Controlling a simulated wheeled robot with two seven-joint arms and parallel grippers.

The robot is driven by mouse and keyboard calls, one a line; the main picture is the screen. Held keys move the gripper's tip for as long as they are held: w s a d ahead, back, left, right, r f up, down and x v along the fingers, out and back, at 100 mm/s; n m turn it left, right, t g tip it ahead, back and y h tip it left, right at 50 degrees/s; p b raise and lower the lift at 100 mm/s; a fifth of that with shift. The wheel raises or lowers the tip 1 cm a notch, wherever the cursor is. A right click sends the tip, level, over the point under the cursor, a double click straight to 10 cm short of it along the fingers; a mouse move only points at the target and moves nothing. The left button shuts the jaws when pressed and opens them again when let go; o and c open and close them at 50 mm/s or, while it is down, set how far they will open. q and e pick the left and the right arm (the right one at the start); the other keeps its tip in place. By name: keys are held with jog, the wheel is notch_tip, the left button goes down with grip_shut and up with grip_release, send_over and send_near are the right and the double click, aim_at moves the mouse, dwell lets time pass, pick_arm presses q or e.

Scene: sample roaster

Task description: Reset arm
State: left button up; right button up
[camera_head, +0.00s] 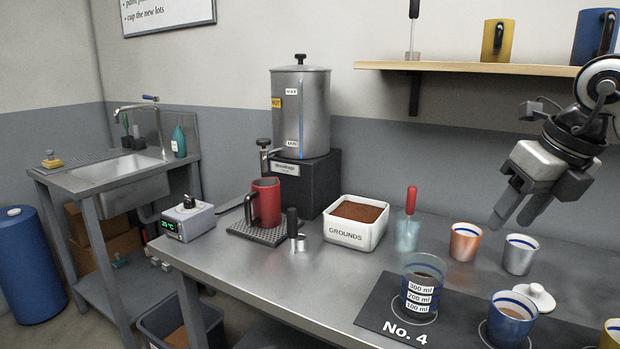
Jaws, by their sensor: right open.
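My right gripper (518,206) is in the upper right of the head view, with its arm coming in from the right edge. Its two dark fingers point down and left, parted, with nothing between them. It hangs in the air above the table's right part, over the orange cup (465,241) and the silver cup (520,254), and I see no contact. My left gripper is not in the picture.
The steel table (290,300) holds a grounds box (352,226), a red mug (266,203), a boiler (302,108), a measuring glass (423,285) on a dark mat (375,322), and a blue cup (511,318). A wooden shelf (460,68) runs above. The table's front left is clear.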

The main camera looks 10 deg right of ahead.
jog(key=w+a+f+n+g+y, duration=0.1)
jog(key=a+f+n+y, duration=0.2)
jog(key=a, duration=0.4)
jog(key=w+a+f+g+y, duration=0.1)
jog(key=a+f+y, duration=0.3)
jog(key=a, duration=0.4)
jog(key=s+a+m+t+y+p, duration=0.25)
jog(key=a+m+y, duration=0.45)
jog(key=a+y, duration=0.6)
jog(key=w+d+f+m+t+h, duration=0.15)
jog(key=f+m+t+h, duration=0.4)
jog(key=m, duration=0.55)
jog(key=d+f+m+t+h, duration=0.25)
jog(key=m+t+h, duration=0.35)
jog(key=m+t, duration=0.3)
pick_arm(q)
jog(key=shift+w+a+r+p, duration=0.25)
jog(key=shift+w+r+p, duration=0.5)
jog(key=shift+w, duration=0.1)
pick_arm(e)
jog(key=s+f+m+g+h, duration=0.3)
jog(key=s+f+m+g, duration=0.1)
jog(key=f, duration=0.5)
jog(key=s+d+f+m+g+h, duration=0.1)
jog(key=s+f+m+g+h, duration=0.2)
jog(key=s+f+m, duration=0.4)
notch_tip(320, 180, down, 4)
jog(key=shift+s+d+r+g, duration=0.15)
jog(key=shift+s+r+g, duration=0.05)
jog(key=shift+s+g, duration=0.6)
